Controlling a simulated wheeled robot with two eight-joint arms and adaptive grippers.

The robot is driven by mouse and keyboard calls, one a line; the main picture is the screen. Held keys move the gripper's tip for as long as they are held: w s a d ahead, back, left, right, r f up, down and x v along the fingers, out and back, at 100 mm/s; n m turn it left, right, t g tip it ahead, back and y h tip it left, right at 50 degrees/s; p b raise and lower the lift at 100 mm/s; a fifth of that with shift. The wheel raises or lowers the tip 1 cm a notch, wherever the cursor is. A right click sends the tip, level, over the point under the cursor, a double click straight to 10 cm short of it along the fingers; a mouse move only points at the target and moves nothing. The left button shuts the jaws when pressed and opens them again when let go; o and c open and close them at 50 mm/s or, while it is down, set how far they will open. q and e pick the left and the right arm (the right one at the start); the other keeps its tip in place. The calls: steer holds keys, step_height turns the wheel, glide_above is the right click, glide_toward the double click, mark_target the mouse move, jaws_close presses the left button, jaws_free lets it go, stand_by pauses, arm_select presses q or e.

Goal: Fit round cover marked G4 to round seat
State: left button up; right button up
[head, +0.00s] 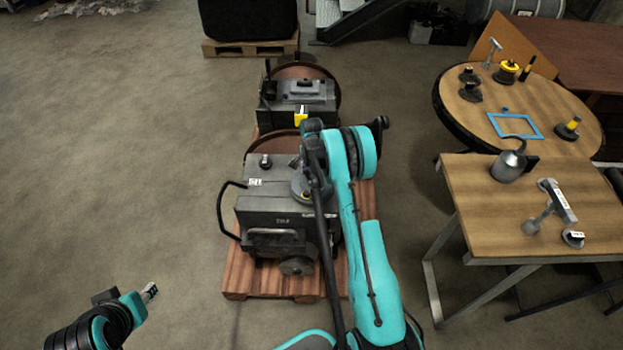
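The grey engine block (275,222) stands on a wooden pallet in the middle of the head view. A round grey part (301,187) with a small yellowish spot sits at the right of its top, partly hidden by my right arm. I cannot tell whether it is the cover or the seat, and no G4 mark is legible. My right arm reaches over the block's right side; its gripper's fingers are hidden there. My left gripper (149,291) is at the lower left over bare floor, away from the block; its fingers are too small to judge.
A second engine unit (305,92) stands behind the block. At right, a rectangular wooden table (480,225) holds a metal can (508,166), a jointed metal part (550,205) and a small labelled round part (573,239). A round table (470,113) holds several parts and a blue frame (515,125). Left floor is clear.

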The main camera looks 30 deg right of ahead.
stand_by(0.3)
step_height(320, 180, up, 12)
stand_by(0.5)
stand_by(0.5)
steer(key=s+a+r+n+t, duration=0.2)
steer(key=s+a+r+n, duration=0.3)
steer(key=r, duration=0.3)
steer(key=s+a+r+n+t, duration=0.1)
steer(key=s+a+r+n, duration=0.2)
steer(key=s+a+r, duration=0.5)
steer(key=s+a+n+t, duration=0.2)
steer(key=s+a+n, duration=0.2)
steer(key=s, duration=0.3)
steer(key=s+a+r+n+t, duration=0.1)
steer(key=s+a+n+t, duration=0.1)
steer(key=s+a+n, duration=0.2)
steer(key=s+n, duration=0.2)
steer(key=s, duration=0.2)
steer(key=shift+s, duration=0.2)
steer(key=shift+a, duration=0.1)
